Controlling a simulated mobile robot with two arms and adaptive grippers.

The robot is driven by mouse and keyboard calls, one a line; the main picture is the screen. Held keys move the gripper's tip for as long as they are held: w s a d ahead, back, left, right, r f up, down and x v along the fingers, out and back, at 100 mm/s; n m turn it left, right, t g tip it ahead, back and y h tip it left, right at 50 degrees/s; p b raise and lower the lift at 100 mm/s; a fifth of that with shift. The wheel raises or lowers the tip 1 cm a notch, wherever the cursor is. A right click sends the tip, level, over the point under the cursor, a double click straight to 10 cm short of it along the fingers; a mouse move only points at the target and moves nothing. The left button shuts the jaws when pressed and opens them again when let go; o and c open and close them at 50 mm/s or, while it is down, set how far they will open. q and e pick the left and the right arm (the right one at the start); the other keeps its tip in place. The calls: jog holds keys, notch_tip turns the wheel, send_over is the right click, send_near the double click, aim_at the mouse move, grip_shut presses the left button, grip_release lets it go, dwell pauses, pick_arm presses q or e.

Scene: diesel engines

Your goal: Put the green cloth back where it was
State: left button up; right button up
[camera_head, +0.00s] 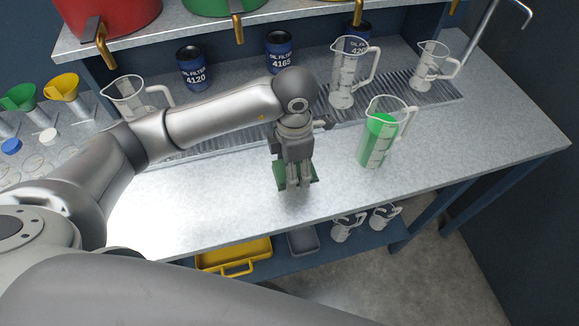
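The green cloth (312,174) is a small dark green patch at the counter's front part. My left gripper (297,183) points down right over it. The fingers hide its middle, and green shows on both sides of them. The fingers look close together, but I cannot tell whether they are shut on the cloth or only above it. I also cannot tell whether the cloth lies on the counter or is lifted slightly. My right gripper is not in view.
A measuring jug of green liquid (377,142) stands right of the gripper. Empty jugs (343,93) stand behind on the drip grating, with oil filters (194,69) further back. A yellow tray (233,255) sits on the lower shelf. The counter's right end (490,130) is clear.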

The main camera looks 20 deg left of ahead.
pick_arm(q)
jog(key=shift+w+a+f, duration=0.25)
jog(key=shift+w+f, duration=0.15)
jog(key=shift+f, duration=0.15)
jog(key=shift+w+a+f, duration=0.25)
jog(key=shift+w+f, duration=0.1)
jog(key=shift+f, duration=0.2)
jog(key=f, duration=0.1)
jog(key=f+p, duration=0.2)
jog(key=shift+w+a, duration=0.25)
jog(key=shift+f, duration=0.6)
jog(key=o, duration=1)
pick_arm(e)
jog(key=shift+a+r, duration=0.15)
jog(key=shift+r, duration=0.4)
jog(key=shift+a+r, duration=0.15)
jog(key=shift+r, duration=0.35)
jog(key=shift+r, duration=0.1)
